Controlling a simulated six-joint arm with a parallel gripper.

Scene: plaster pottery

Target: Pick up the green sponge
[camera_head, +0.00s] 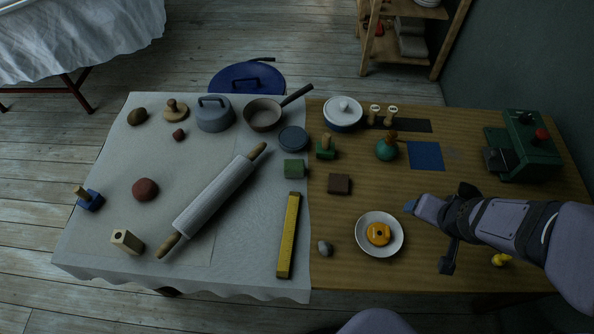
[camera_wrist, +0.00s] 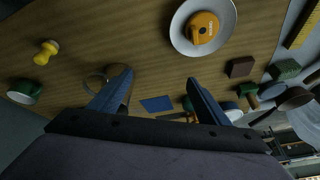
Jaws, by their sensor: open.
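The green sponge (camera_head: 294,168) is a small green block on the right edge of the white cloth, left of the brown block. In the wrist view a green block that looks like the sponge (camera_wrist: 287,69) lies at the right, beyond the brown block. My gripper (camera_wrist: 158,80) is open and empty, with its two blue fingers spread apart over bare wood. In the head view my gripper (camera_head: 440,215) is over the right part of the table, right of the plate and well away from the sponge.
A white plate (camera_head: 364,247) holding an orange tape measure (camera_head: 378,234) lies between gripper and sponge, with the brown block (camera_head: 340,183). A green stamp (camera_head: 326,148), blue disc (camera_head: 293,139) and yellow level (camera_head: 288,236) are near the sponge. The rolling pin (camera_head: 213,199) is left.

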